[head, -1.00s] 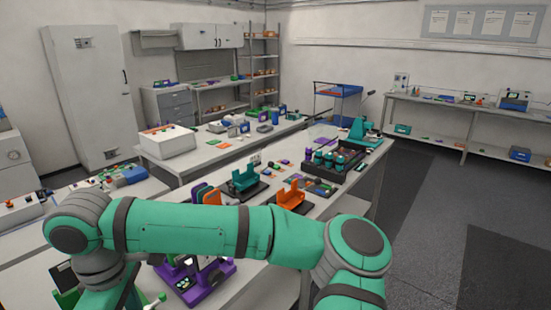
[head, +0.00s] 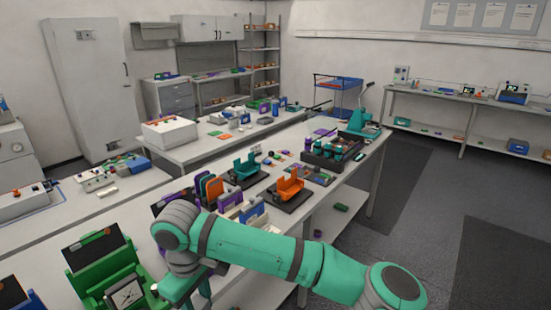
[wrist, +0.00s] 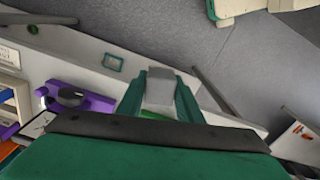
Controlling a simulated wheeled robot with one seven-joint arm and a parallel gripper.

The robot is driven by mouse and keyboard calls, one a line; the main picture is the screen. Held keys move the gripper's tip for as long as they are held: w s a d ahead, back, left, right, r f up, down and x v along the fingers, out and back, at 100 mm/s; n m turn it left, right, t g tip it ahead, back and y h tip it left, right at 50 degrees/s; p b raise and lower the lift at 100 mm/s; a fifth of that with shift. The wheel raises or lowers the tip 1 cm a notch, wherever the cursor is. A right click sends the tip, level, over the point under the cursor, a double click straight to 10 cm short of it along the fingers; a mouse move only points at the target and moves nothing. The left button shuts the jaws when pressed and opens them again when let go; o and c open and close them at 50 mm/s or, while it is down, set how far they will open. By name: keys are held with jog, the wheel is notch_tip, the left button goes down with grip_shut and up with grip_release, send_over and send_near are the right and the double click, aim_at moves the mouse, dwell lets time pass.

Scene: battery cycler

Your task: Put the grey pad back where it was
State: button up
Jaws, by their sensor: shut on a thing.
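The grey pad (wrist: 160,86) is between the two teal fingers of my gripper (wrist: 160,95) in the wrist view. The fingers are shut on it, and it is held over or near the white bench edge; the height is hard to judge. A small teal-rimmed square (wrist: 113,62) lies on the white surface, left of the gripper and apart from it. In the head view my gripper is low, near the bottom, mostly hidden by my arm, and I cannot make out the pad there.
A purple fixture (wrist: 75,97) stands left of the gripper in the wrist view. In the head view, a green fixture (head: 108,270) stands at lower left. Orange (head: 290,187) and teal (head: 243,170) cradles stand farther along the bench. Grey floor (head: 420,230) is open at right.

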jog(key=w+d+f+m, duration=1.2)
jog(key=w+d+f, duration=0.5)
jog(key=w+f, duration=0.2)
jog(key=shift+m, duration=0.4)
